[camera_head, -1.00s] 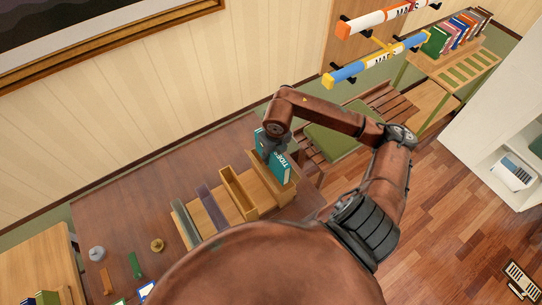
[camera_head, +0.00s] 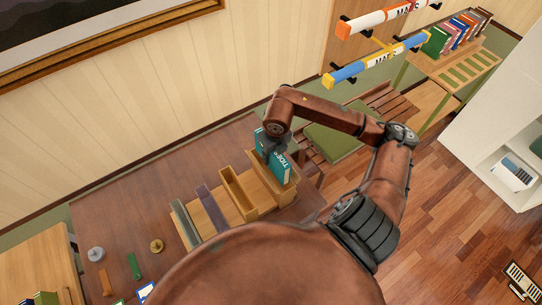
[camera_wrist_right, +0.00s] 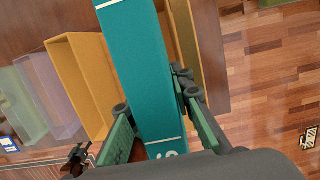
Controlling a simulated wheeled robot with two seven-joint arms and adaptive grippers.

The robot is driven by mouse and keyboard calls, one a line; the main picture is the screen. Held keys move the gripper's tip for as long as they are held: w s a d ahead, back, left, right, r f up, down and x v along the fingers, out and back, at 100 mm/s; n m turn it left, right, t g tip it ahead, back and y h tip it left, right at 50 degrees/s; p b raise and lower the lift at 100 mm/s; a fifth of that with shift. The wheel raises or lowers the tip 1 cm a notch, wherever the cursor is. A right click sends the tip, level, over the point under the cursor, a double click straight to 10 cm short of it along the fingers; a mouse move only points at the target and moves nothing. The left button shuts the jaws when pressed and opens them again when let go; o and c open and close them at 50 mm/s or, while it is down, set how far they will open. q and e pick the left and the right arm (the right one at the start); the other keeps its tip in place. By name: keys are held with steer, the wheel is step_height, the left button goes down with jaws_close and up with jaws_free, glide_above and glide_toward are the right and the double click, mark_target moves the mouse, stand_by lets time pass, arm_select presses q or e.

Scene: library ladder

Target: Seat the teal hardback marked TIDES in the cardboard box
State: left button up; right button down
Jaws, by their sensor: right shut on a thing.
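The teal hardback marked TIDES (camera_head: 284,167) stands upright at the right end of the row of boxes in the head view. My right gripper (camera_head: 273,147) is shut on it from above. In the right wrist view the teal book (camera_wrist_right: 145,60) runs between the fingers of my right gripper (camera_wrist_right: 152,100). The cardboard box (camera_head: 258,178) is the rightmost of the row, around or directly under the book. It also shows beside the book in the right wrist view (camera_wrist_right: 188,35). Whether the book's lower edge touches its floor is hidden. My left gripper is not in view.
To the left stand a yellow-tan box (camera_head: 236,190), a purple box (camera_head: 209,206) and a grey-green box (camera_head: 184,224). A grey weight (camera_head: 96,254) and a brass weight (camera_head: 157,246) lie on the dark table (camera_head: 120,205). A green-cushioned bench (camera_head: 335,140) stands beyond.

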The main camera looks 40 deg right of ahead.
mark_target(271, 165)
steer(key=shift+b, duration=0.3)
steer(key=shift+f+b, duration=2.6)
steer(key=shift+f, duration=0.25)
steer(key=c, duration=1.7)
jaws_free()
steer(key=shift+o, duration=0.5)
steer(key=shift+s, duration=0.1)
steer(key=r, duration=0.4)
steer(key=s+r, duration=0.1)
steer(key=r, duration=0.7)
steer(key=shift+s+a, duration=0.15)
steer(key=shift+s, duration=0.15)
